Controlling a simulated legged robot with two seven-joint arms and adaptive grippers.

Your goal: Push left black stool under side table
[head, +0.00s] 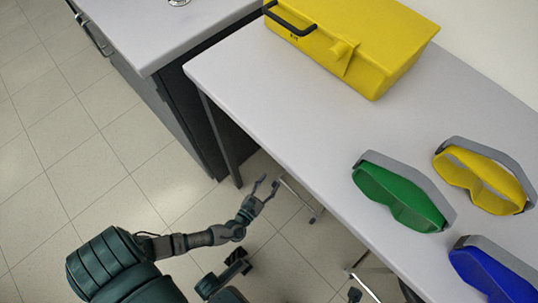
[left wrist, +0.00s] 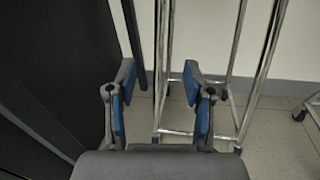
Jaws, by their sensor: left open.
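The side table (head: 275,105) has a long pale top and runs from upper centre to lower right. Thin chrome legs of a stool (head: 299,195) show at its near edge, just right of my left gripper (head: 266,187). The seat is hidden under the tabletop, so I cannot tell its colour. In the left wrist view my left gripper (left wrist: 160,85) is open, with blue pads, and a chrome frame (left wrist: 160,132) stands upright beyond and between the fingers. I cannot tell whether they touch. My right gripper is not identifiable.
A dark cabinet with a pale counter (head: 165,30) stands left of the table, with a dark table leg (head: 222,140) beside it. A yellow case (head: 365,45), green goggles (head: 398,195), yellow goggles (head: 485,180) and blue goggles (head: 490,275) lie on the table. The tiled floor at left is clear.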

